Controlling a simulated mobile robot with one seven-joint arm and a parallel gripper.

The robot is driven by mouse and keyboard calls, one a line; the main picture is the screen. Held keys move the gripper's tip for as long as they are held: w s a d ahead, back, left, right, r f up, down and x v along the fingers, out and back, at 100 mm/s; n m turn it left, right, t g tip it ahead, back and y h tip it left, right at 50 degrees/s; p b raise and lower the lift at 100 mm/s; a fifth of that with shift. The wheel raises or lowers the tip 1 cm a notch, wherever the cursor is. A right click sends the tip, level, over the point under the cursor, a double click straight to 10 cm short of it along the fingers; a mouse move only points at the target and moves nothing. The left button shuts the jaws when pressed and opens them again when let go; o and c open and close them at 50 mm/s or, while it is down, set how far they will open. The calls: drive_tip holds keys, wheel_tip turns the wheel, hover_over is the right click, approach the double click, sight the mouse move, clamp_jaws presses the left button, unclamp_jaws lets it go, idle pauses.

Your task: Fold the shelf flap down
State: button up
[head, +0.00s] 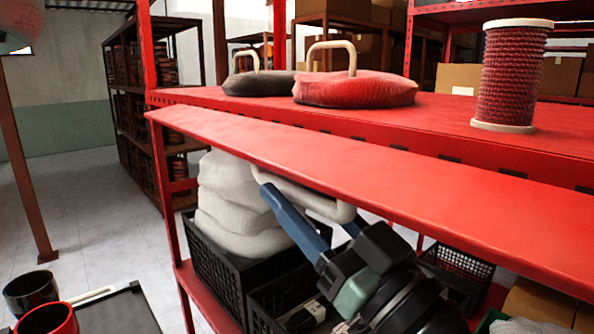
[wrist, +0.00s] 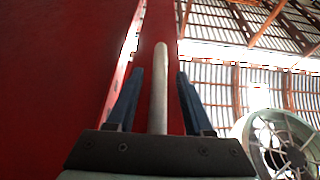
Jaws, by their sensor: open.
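The shelf flap (head: 400,195) is a long red panel along the front of the red shelf (head: 440,110). It is raised and juts out, sloping a little down from the shelf edge. A cream bar handle (head: 315,203) shows just below the flap's front edge. My gripper (head: 308,208) is under the flap at this handle, its blue fingers pointing up. In the wrist view my gripper (wrist: 160,75) is open, with one finger on each side of the cream handle (wrist: 158,90). The fingers appear apart from the bar. Part of the handle is hidden in the head view.
Below the flap are black crates (head: 215,265) with white sacks (head: 232,205). Free floor (head: 85,225) lies left.

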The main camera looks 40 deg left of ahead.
drive_tip(key=shift+w+a+r, duration=0.1)
drive_tip(key=shift+a, duration=0.25)
clamp_jaws()
idle(1.2)
